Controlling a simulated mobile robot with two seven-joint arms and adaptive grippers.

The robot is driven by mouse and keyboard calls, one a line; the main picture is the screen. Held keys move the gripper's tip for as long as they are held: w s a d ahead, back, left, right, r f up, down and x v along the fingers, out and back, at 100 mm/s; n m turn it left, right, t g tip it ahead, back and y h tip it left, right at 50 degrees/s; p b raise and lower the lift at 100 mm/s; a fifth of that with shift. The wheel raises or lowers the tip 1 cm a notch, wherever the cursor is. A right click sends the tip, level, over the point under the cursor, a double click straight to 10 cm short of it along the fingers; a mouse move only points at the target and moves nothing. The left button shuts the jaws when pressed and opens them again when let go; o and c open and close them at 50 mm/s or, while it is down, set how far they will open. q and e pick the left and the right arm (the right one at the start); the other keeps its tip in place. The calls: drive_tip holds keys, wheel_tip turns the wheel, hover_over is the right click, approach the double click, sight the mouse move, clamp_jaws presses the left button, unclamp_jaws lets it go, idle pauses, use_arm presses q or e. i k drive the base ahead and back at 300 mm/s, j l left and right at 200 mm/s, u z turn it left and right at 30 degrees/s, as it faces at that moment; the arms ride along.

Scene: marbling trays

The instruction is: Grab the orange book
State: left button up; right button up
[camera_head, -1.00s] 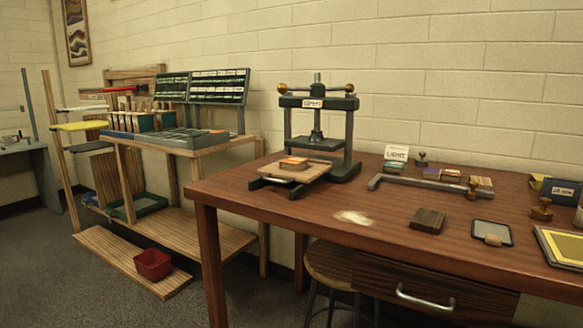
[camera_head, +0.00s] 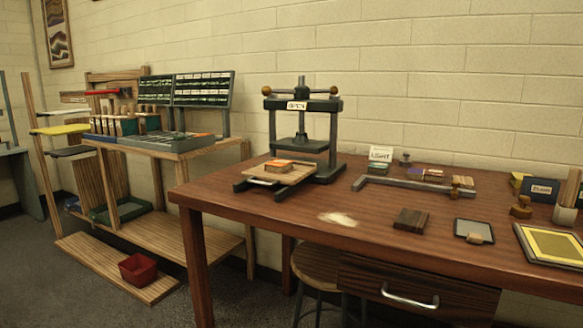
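A small orange book (camera_head: 279,165) lies flat on the wooden pull-out board (camera_head: 296,174) in front of the dark press (camera_head: 302,130). The press stands at the back left of the brown table (camera_head: 300,212), and its plate is raised above its base. A sign on its crossbar seems to read "OPEN". Neither of my grippers shows in the head view.
A grey angled bar (camera_head: 410,184) with small blocks, a "LIGHT" card (camera_head: 381,154), a dark wood block (camera_head: 411,220) and a framed yellow panel (camera_head: 555,246) are on the table. A stool (camera_head: 316,262) stands under it. A wooden rack (camera_head: 130,180) and red bin (camera_head: 138,268) are left.

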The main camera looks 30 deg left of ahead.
sight(279, 166)
drive_tip(key=i+j+z, duration=0.1)
drive_tip(key=z, duration=0.25)
drive_tip(key=j+z, duration=0.3)
drive_tip(key=i+j+z, duration=0.1)
drive_tip(key=j+z, duration=0.6)
drive_tip(key=j, duration=0.65)
